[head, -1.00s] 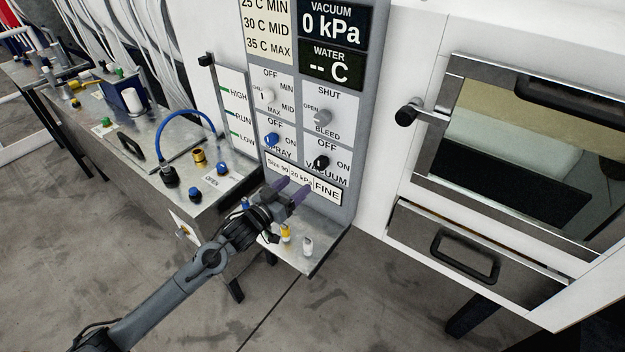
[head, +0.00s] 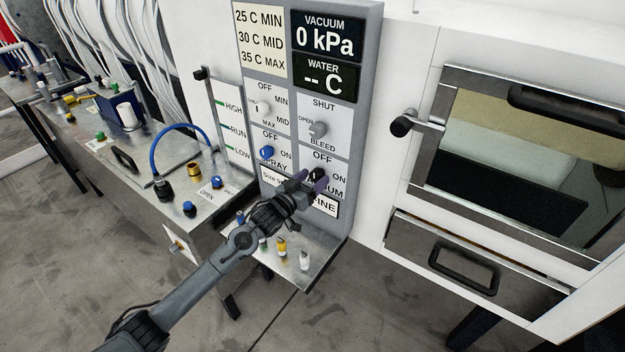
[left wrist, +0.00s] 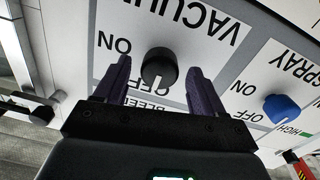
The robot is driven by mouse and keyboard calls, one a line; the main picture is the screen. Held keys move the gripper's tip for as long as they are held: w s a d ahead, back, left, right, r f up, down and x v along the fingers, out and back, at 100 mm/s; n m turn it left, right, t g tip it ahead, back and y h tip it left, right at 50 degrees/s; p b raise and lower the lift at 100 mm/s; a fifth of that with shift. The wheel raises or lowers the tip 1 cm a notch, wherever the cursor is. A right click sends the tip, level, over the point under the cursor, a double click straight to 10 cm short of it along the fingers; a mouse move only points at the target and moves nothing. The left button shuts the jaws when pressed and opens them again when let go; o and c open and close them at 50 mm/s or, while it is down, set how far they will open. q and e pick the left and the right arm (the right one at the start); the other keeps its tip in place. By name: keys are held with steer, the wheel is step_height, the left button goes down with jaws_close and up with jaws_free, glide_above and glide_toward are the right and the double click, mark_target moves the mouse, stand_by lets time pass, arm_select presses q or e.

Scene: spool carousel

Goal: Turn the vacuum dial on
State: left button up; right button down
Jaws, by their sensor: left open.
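The black vacuum dial (head: 317,174) is on the lower right of the grey control panel, beside its OFF and ON labels. The panel's vacuum display (head: 327,40) reads 0 kPa. My left gripper (head: 311,182) is open in front of the dial. In the left wrist view, the dial (left wrist: 159,66) lies between the two purple fingers of the left gripper (left wrist: 158,82), with a gap on each side. Its white pointer mark points toward the OFF label. My right gripper is in neither view.
The blue spray dial (head: 266,153) is just left of the vacuum dial. A grey bleed dial (head: 317,130) is above it. A metal shelf (head: 325,254) with small coloured bottles juts out below. A white cabinet with a handled drawer (head: 470,262) stands to the right.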

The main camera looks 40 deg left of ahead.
arm_select(q)
steer(key=shift+w, duration=0.25)
steer(key=c, duration=1.1)
steer(key=shift+o, duration=0.2)
